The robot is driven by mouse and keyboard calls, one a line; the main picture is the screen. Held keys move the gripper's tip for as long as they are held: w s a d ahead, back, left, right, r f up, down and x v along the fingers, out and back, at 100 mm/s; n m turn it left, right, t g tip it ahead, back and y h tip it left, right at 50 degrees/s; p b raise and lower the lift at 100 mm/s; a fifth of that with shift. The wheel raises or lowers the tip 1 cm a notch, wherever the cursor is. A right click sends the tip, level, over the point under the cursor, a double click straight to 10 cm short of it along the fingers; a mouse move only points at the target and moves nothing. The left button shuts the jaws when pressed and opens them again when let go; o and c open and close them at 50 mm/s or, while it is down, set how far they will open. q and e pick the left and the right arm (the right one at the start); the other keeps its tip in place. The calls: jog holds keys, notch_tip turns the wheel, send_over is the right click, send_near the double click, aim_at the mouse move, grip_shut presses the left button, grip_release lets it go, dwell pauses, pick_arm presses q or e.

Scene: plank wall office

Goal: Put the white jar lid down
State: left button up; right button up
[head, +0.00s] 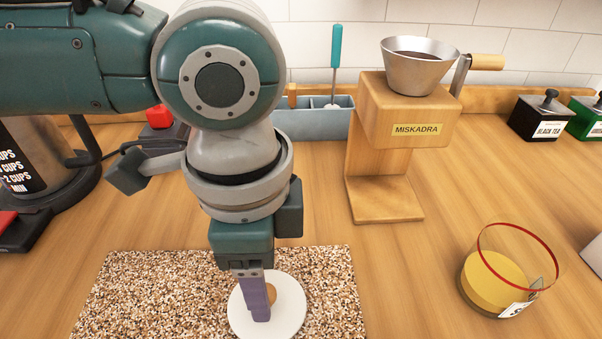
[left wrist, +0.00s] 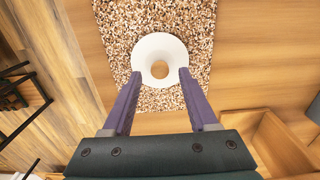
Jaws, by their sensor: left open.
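The white jar lid (head: 289,314) is a round white disc with a wooden knob at its centre. It lies on the speckled brown mat (head: 140,290) at the bottom of the head view. My left gripper (head: 262,318) points down over the lid and hides part of it and its knob. The jar (head: 515,270), clear with a red rim and yellow contents, stands open at the right. My right gripper is not in view.
A wooden grinder (head: 405,120) with a metal hopper stands behind the mat. A blue-grey holder (head: 315,122) is at the back, and tea boxes (head: 540,120) at the back right. A dark machine (head: 45,170) stands at the left. The counter between mat and jar is clear.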

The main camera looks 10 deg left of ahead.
pick_arm(q)
notch_tip(320, 180, up, 10)
jog(key=s+d+f+n+t+h, duration=0.1)
jog(key=s+d+f+n+h, duration=0.15)
jog(key=s+d+h, duration=0.4)
jog(key=s+a+f+n+t+y, duration=0.1)
jog(key=s+a+f+n+y, duration=0.1)
jog(key=a+n, duration=0.3)
jog(key=s+a+f+n+t+y, duration=0.1)
jog(key=s+a+f+n+y, duration=0.1)
jog(key=a, duration=0.9)
jog(key=s+n+y, duration=0.1)
jog(key=n+y, duration=0.1)
jog(key=n, duration=0.1)
jog(key=shift+s+f+t+p, duration=0.3)
jog(key=shift+s+f+p, duration=0.05)
jog(key=shift+p, duration=0.05)
jog(key=shift+r, duration=0.1)
